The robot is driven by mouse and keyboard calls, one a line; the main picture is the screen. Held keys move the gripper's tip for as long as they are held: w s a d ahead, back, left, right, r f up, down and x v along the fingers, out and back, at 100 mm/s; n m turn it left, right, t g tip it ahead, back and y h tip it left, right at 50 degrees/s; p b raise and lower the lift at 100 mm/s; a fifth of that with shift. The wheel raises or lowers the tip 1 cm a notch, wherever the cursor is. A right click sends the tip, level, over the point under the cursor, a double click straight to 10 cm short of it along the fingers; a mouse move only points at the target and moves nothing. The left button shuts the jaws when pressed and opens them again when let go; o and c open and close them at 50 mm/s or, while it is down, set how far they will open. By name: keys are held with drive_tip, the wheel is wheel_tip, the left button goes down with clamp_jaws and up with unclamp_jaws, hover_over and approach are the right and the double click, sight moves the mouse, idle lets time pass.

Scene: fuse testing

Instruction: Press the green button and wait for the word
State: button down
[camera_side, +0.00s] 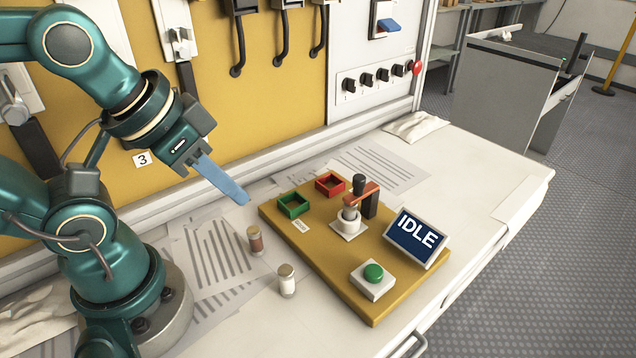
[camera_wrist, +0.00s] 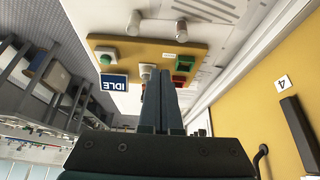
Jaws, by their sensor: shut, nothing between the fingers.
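The green button (camera_side: 373,272) is on a white square base at the near right of a yellow board (camera_side: 330,275). It also shows in the wrist view (camera_wrist: 104,58). A tilted display (camera_side: 417,237) behind the button reads IDLE. My gripper (camera_side: 247,202) has long blue fingers that are shut and empty. It hangs to the left of the board, well away from the button. A white test socket (camera_side: 348,224) stands mid-board under an orange arm (camera_side: 362,193) with a black knob. I cannot tell clearly what sits in the socket.
A green tray (camera_side: 293,206) and a red tray (camera_side: 330,185) sit at the board's far left. Papers (camera_side: 371,165) lie behind. The table's right side is clear.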

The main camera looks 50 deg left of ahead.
drive_tip(key=w+a+r+m+y, duration=0.2)
drive_tip(key=w+a+m, duration=0.15)
drive_tip(key=m, duration=1.15)
drive_tip(key=m+t+h, duration=0.1)
drive_tip(key=m+t, duration=0.3)
drive_tip(key=m, duration=2.5)
hover_over(366, 277)
wheel_tip(366, 277, down, 2)
drive_tip(key=shift+f, duration=0.2)
drive_tip(key=shift+f, duration=4.45)
